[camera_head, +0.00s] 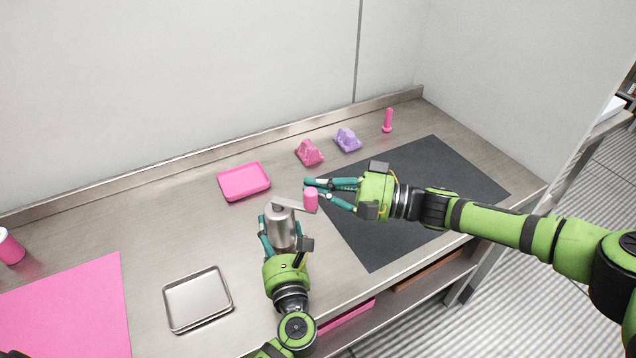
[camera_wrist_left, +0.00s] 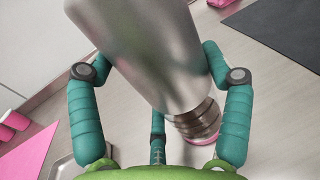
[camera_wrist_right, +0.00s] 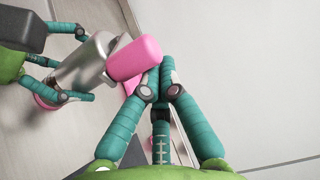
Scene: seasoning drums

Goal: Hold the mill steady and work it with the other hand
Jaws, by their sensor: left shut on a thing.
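The mill (camera_head: 281,228) is a grey metal cylinder with a flat crank arm (camera_head: 291,205) on top, ending in a pink knob (camera_head: 311,199). My left gripper (camera_head: 281,236) is shut around the mill body; in the left wrist view the mill (camera_wrist_left: 150,50) sits between its fingers. My right gripper (camera_head: 318,188) is at the knob, right of the mill. In the right wrist view its fingertips (camera_wrist_right: 160,82) are drawn together, with the pink knob (camera_wrist_right: 135,58) close beside them on the left. Whether they touch the knob is unclear.
A pink tray (camera_head: 244,182), a pink lump (camera_head: 309,152), a purple lump (camera_head: 347,140) and a pink peg-like thing (camera_head: 388,121) stand at the back. A dark mat (camera_head: 440,165) lies right. A metal tray (camera_head: 197,300), pink mat (camera_head: 70,310) and pink-and-white cup (camera_head: 10,247) are left.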

